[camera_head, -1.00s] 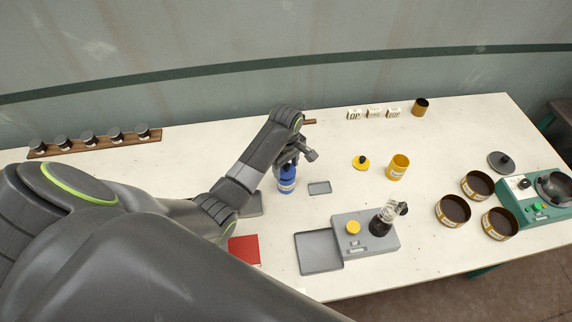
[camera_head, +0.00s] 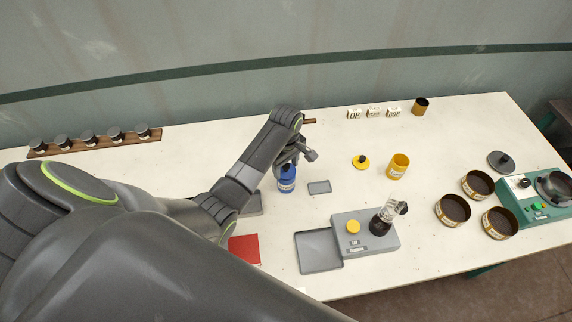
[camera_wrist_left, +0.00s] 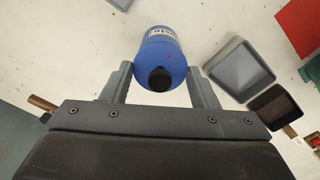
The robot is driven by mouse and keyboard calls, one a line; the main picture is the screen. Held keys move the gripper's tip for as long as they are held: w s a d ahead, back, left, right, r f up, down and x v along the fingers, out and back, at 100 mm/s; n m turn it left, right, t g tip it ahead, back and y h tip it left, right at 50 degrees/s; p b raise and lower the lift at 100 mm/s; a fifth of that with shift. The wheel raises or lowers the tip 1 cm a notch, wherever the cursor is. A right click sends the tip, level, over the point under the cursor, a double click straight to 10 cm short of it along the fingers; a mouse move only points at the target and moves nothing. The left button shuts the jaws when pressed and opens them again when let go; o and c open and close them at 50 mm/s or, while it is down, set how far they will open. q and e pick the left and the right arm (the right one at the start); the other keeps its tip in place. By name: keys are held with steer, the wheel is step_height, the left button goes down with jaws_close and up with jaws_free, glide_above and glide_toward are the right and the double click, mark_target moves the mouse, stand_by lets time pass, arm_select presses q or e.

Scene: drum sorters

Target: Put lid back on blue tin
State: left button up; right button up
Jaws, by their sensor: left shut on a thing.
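The blue tin (camera_head: 287,184) stands upright on the white table, left of centre, with a pale label on its side. It also shows in the left wrist view (camera_wrist_left: 159,42), where its blue lid (camera_wrist_left: 160,65) with a black knob lies in line with its top. I cannot tell whether the lid is fully seated. My left gripper (camera_wrist_left: 160,84) is shut on the blue lid, with one finger on each side of it. In the head view, the gripper (camera_head: 289,162) hides the lid and the tin's top. My right gripper is not in view.
A small grey tray (camera_head: 319,187) lies just right of the tin. The yellow tin (camera_head: 398,167) stands open beside its yellow lid (camera_head: 361,162). A grey scale (camera_head: 378,245) with a flask, a red pad (camera_head: 244,250) and several dark round pans (camera_head: 453,210) stand nearer the front and right.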

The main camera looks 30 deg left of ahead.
arm_select(q)
steer(key=o, duration=1.5)
steer(key=shift+r, duration=0.15)
steer(key=shift+r, duration=3.35)
jaws_close()
steer(key=shift+f, duration=0.15)
